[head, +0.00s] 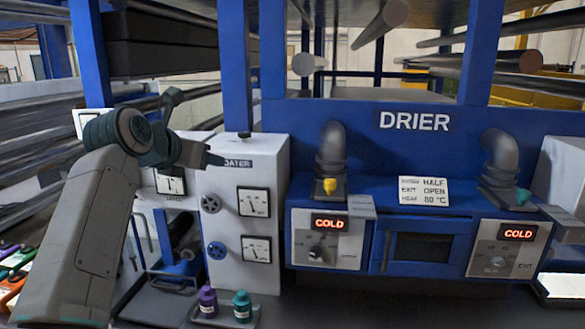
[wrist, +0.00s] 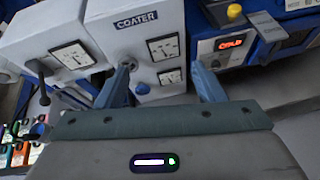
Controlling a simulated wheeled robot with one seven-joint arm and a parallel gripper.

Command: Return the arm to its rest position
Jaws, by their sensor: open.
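My arm rises from the lower left of the head view and bends at its elbow. My gripper (head: 228,160) is raised in front of the white coater cabinet (head: 272,195) and covers part of its label. In the wrist view my gripper (wrist: 163,78) has its two blue-grey fingers spread wide with nothing between them. The coater's front (wrist: 138,50) lies beyond the fingers, with its gauges and knobs. I cannot tell from these views how close the fingers are to it.
The blue drier (head: 400,195) stands right of the coater, with two red COLD displays. A purple bottle (head: 207,302) and a green bottle (head: 242,306) stand below the coater. Coloured items (head: 17,262) lie at the far left. Rollers (head: 380,22) hang overhead.

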